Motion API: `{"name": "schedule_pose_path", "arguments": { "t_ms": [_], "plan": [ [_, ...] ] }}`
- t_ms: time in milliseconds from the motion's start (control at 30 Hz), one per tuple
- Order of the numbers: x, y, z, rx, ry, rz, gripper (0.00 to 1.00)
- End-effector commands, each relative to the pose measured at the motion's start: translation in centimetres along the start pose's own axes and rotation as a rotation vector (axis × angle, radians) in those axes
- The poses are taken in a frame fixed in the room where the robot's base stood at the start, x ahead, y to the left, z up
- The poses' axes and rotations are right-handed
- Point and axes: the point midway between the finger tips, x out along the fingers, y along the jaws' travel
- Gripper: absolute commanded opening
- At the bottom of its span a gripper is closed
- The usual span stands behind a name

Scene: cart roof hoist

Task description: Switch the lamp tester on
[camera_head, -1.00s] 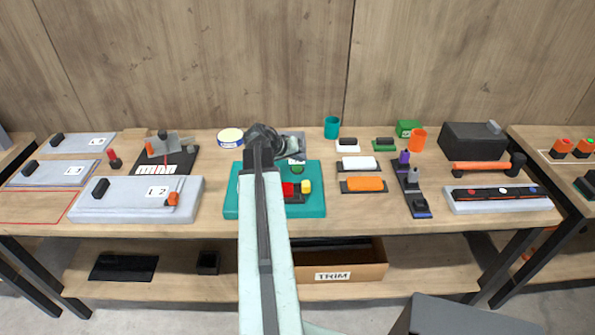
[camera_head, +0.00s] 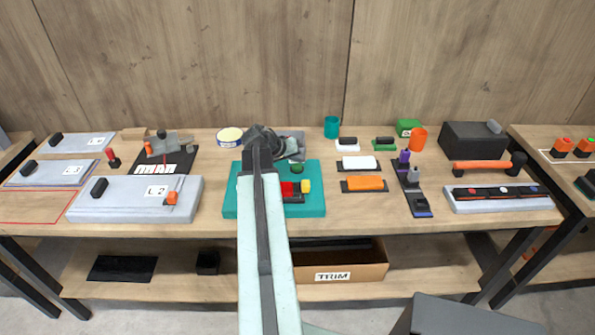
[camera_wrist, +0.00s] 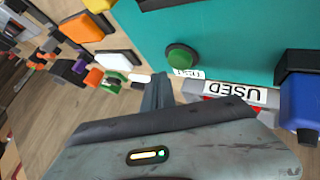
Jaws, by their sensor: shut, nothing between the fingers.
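The lamp tester appears to be the teal box (camera_head: 312,207) on the middle of the bench. It carries a red block (camera_head: 287,189), a yellow block (camera_head: 305,186) and a round green button (camera_head: 297,168). In the wrist view the green button (camera_wrist: 182,58) stands on the teal face (camera_wrist: 235,35) beside a small white label (camera_wrist: 188,73), which seems to read TEST. My gripper (camera_wrist: 156,90) is shut and empty, just off the edge of the teal box near the button, and not visibly touching it. In the head view my arm hides part of the box and my fingertips.
A grey tray (camera_wrist: 205,87) marked USED lies behind the teal box, close to my gripper. White (camera_head: 358,163) and orange (camera_head: 364,183) blocks stand to the right. A teal cup (camera_head: 332,127) is at the back.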

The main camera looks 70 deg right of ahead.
Motion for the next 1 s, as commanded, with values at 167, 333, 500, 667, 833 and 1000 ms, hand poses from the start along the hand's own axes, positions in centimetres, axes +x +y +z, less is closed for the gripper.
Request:
{"name": "schedule_pose_path", "arguments": {
  "t_ms": [167,333,500,667,833,1000],
  "plan": [
    [0.06,-0.07,0.06,0.000,0.000,0.000,0.00],
    [0.22,-0.19,0.17,0.000,0.000,0.000,0.00],
    [0.36,-0.30,0.27,0.000,0.000,0.000,0.00],
    [0.49,-0.40,0.37,0.000,0.000,0.000,0.00],
    [0.64,-0.50,0.47,0.000,0.000,0.000,0.00],
    [0.78,-0.60,0.57,0.000,0.000,0.000,0.00]
  ]
}}
